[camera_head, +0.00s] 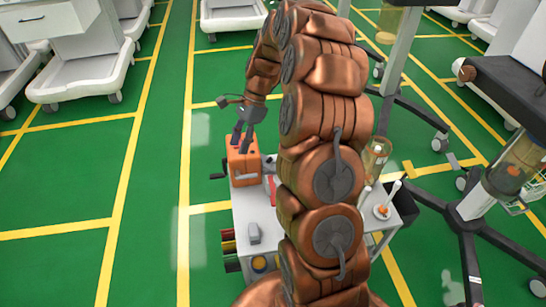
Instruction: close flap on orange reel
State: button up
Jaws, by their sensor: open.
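The orange reel (245,165) is a box-like orange unit with a dark crank on its left side. It stands at the far left end of a small grey cart (252,208). My gripper (241,146) is at the top of the reel, with its dark fingers pointing down. The fingers look open, and I cannot tell whether they touch the reel. The flap cannot be made out clearly at this size. My copper-coloured arm fills the middle of the view and hides part of the cart.
A small grey object (254,233) lies on the cart top. A white-handled item (383,210) stands at the cart's right side. A wheeled black stand (470,207) is at the right. White carts (82,65) stand at the upper left. The green floor on the left is clear.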

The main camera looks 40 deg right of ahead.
jog(key=w+d+f+m+t, duration=0.1)
jog(key=w+d+f+m, duration=0.1)
jog(key=d+f+m, duration=0.55)
jog(key=w+d+f+m+t, duration=0.1)
jog(key=w+d+f+m, duration=0.3)
jog(key=d, duration=0.7)
jog(key=shift+n, duration=0.55)
jog(key=shift+s+a+f+b, duration=0.35)
jog(key=shift+a+f, duration=0.3)
jog(key=shift+f, duration=0.7)
jog(key=shift+s+a+f+b, duration=0.35)
jog(key=shift+a+f, duration=0.25)
jog(key=shift+f, duration=0.7)
jog(key=shift+s+a+f+b, duration=0.35)
jog(key=shift+a+f, duration=0.3)
jog(key=shift+f, duration=0.7)
jog(key=shift+w, duration=0.15)
grip_shut()
